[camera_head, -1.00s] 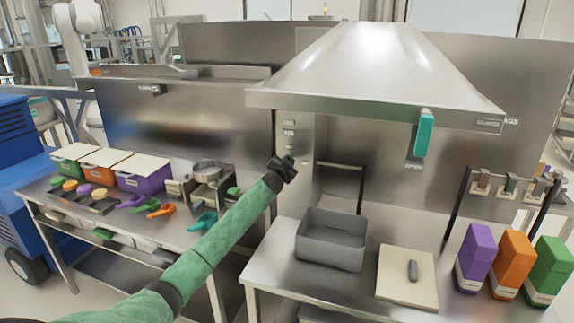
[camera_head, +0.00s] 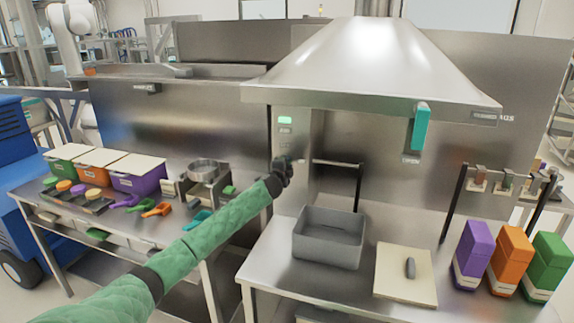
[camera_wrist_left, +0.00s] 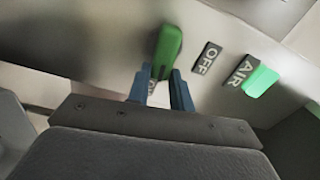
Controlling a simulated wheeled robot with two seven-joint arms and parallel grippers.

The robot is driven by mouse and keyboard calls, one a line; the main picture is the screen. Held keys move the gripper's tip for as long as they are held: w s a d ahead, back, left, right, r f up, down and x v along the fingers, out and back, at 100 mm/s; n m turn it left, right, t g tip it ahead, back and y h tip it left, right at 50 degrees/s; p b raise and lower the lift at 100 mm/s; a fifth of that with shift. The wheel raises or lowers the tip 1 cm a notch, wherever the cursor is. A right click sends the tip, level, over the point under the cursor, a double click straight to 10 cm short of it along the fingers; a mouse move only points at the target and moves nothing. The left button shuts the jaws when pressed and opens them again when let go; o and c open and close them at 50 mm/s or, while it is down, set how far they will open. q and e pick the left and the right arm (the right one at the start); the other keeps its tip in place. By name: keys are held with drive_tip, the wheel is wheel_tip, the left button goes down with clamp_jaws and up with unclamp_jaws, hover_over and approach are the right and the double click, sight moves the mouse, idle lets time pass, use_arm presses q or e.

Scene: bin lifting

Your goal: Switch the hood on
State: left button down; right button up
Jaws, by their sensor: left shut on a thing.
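The metal hood (camera_head: 370,65) hangs over the right-hand worktable. Its control panel (camera_head: 284,143) is on the upright left of the opening, with a bright green indicator (camera_head: 285,119) at the top. It also shows in the left wrist view beside the AIR label (camera_wrist_left: 261,80). My left gripper (camera_head: 287,163) is at the lower part of this panel. In the left wrist view its blue fingers (camera_wrist_left: 162,85) are shut on the green switch lever (camera_wrist_left: 168,46). An OFF label (camera_wrist_left: 207,58) is right of the lever. Another label between the fingers is mostly hidden. My right gripper is out of view.
A grey bin (camera_head: 328,237) and a pale board with a handle (camera_head: 405,275) lie on the right table. Purple, orange and green containers (camera_head: 510,262) stand at its right end. A teal handle (camera_head: 420,127) hangs at the hood's front. Colored tubs (camera_head: 138,175) sit on the left table.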

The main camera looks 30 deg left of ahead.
use_arm(q)
drive_tip(key=shift+f+m, duration=0.25)
drive_tip(key=shift+m, duration=0.35)
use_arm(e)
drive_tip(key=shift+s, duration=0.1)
use_arm(q)
drive_tip(key=shift+d, duration=0.1)
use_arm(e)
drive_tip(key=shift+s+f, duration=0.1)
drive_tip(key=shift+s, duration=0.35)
use_arm(q)
drive_tip(key=shift+f, duration=0.1)
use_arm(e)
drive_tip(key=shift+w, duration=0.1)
use_arm(q)
drive_tip(key=c, duration=1.4)
unclamp_jaws()
drive_tip(key=shift+c, duration=0.2)
drive_tip(key=shift+o, duration=1)
drive_tip(key=b+v, duration=0.3)
drive_tip(key=v, duration=0.4)
drive_tip(key=shift+s, duration=0.4)
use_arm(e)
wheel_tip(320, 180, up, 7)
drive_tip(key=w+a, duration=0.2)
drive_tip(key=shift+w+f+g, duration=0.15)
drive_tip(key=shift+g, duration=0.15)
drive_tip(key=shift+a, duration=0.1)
